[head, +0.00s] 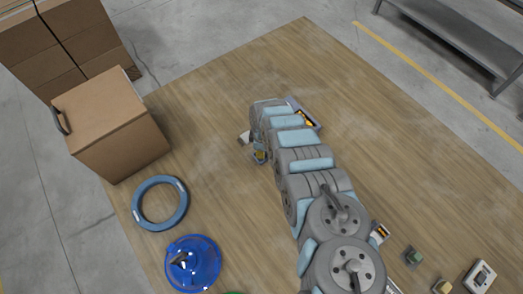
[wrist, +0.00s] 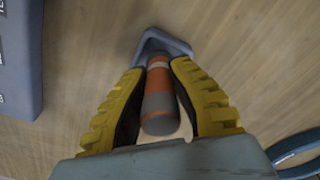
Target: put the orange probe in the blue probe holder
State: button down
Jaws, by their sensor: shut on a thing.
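The orange probe (wrist: 158,100), with grey bands and a dark grey near end, is between the yellow fingers of my gripper (wrist: 171,115) in the wrist view. My gripper is shut on it. A grey-blue angular holder (wrist: 178,43), which looks like the blue probe holder, shows just past the probe's far end. The probe overlaps its opening in the picture; I cannot tell whether it is inside or only above. In the head view my arm hides most of this spot, and only a bit of my gripper (head: 260,156) shows at the arm's end.
A grey-blue case (wrist: 20,60) lies beside the holder; it also shows behind my arm in the head view (head: 312,122). A blue ring (head: 138,211), a blue dome (head: 205,262) and a cardboard box (head: 115,125) are at left. The far tabletop is clear.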

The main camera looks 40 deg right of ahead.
jog(key=shift+f+b, duration=0.45)
jog(key=shift+f, duration=0.15)
jog(key=c, duration=1)
grip_release()
jog(key=shift+c, duration=0.2)
jog(key=shift+r, duration=0.1)
jog(key=shift+w+r, duration=0.15)
jog(key=shift+r, duration=0.25)
jog(key=shift+s+r, duration=0.2)
jog(key=shift+r, duration=1.25)
jog(key=shift+w+d+r, duration=0.1)
jog(key=shift+r, duration=0.7)
jog(key=shift+s+r, duration=0.2)
jog(key=shift+r, duration=3.1)
